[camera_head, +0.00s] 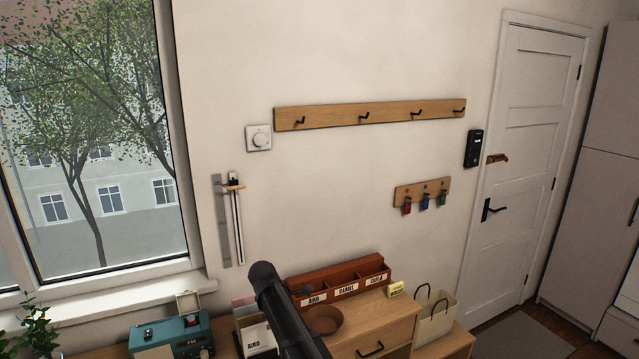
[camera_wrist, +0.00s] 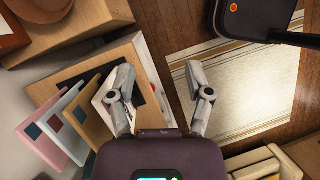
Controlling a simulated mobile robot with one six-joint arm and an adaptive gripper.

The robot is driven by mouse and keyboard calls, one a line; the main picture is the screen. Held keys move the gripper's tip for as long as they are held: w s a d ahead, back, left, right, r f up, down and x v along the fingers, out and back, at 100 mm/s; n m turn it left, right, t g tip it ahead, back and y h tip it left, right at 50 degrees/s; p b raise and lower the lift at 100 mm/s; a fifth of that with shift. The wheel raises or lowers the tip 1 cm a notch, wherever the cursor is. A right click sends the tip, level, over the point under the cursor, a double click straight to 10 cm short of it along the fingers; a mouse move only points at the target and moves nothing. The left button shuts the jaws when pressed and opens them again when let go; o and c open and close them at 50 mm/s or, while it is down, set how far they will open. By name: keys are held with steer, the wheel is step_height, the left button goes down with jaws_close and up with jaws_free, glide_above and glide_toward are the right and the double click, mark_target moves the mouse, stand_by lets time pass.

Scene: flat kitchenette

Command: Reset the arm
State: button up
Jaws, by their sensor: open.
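In the wrist view my gripper (camera_wrist: 163,95) is open, its two grey fingers apart with nothing between them. In the head view a dark link of my arm (camera_head: 280,305) rises at the bottom centre, in front of the sideboard. The gripper itself does not show in the head view.
A sorter (camera_head: 335,275) with name labels and a brown bowl (camera_head: 323,319) stand on the sideboard, with a teal radio (camera_head: 172,336) to the left. A cream bag (camera_head: 435,315) stands right. A hook rail (camera_head: 385,113) and key rack (camera_head: 421,194) hang on the wall. A door (camera_head: 525,150) is at right.

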steer(key=s+d+f+m+y+b, duration=0.1)
steer(key=s+d+f+m+y, duration=0.1)
steer(key=s+d+m, duration=0.7)
steer(key=s+d+f+m+y+b, duration=0.2)
steer(key=s+d+m, duration=0.8)
steer(key=d, duration=0.6)
steer(key=shift+d+f+m+t, duration=0.15)
steer(key=shift+f+m+t, duration=0.15)
steer(key=shift+m, duration=0.2)
